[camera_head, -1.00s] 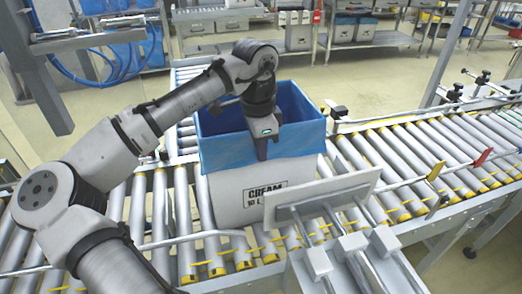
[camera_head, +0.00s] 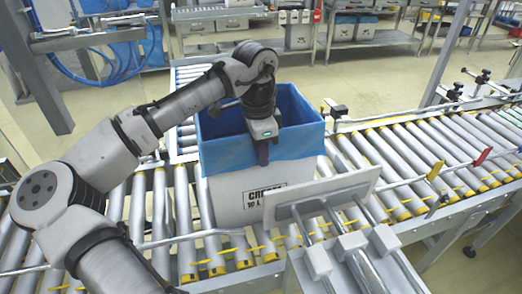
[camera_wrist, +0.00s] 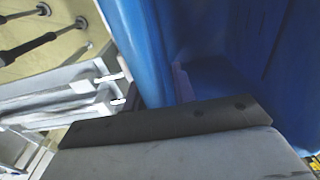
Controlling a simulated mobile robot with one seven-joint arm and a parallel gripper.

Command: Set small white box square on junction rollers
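The white box (camera_head: 230,196) labelled "CREAM 10 L" stands upright on the junction rollers. A blue liner (camera_head: 226,152) lines it and folds over its rim.
A metal pusher plate (camera_head: 325,200) with rods stands just right of and in front of the box. Rollers (camera_head: 420,160) run off to the right, with guide rails and clamps. A curved rail (camera_head: 195,237) crosses the rollers at the near left.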

